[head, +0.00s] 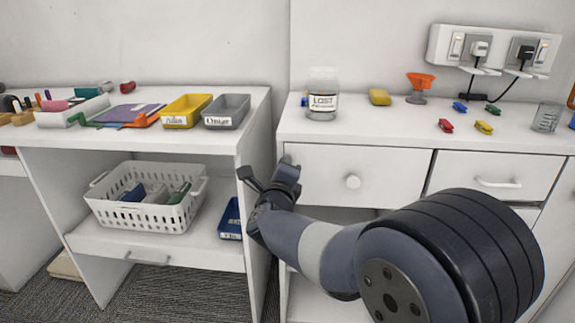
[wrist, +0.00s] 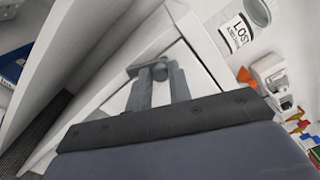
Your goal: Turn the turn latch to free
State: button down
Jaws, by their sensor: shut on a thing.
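The turn latch (wrist: 160,70) shows in the wrist view as a small dark grey piece between my fingertips, against the white front of the right-hand cabinet. My gripper (wrist: 158,78) is shut on it, one finger on each side. The fingers cover part of the latch, so its exact angle cannot be told. The latch is hidden behind my gripper there.
The left desk holds a white basket (head: 150,207) and a blue bin (head: 231,218) beside my gripper.

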jog(key=shift+a+r+n+p, duration=0.1)
jog(key=shift+a+n+p, duration=0.25)
jog(key=shift+n, duration=0.4)
jog(key=shift+a+r+n+p, duration=0.1)
jog(key=shift+a+n+p, duration=0.1)
jog(key=shift+n+p, duration=0.45)
jog(key=shift+a+n+p, duration=0.25)
jog(key=shift+a+n, duration=0.05)
jog(key=shift+n, duration=0.6)
jog(key=c, duration=1.3)
grip_release()
jog(key=s, duration=0.7)
jog(key=s+p, duration=0.1)
jog(key=s, duration=0.2)
jog(key=shift+s+a, duration=0.25)
jog(key=shift+s, duration=0.1)
jog(key=shift+w, duration=0.1)
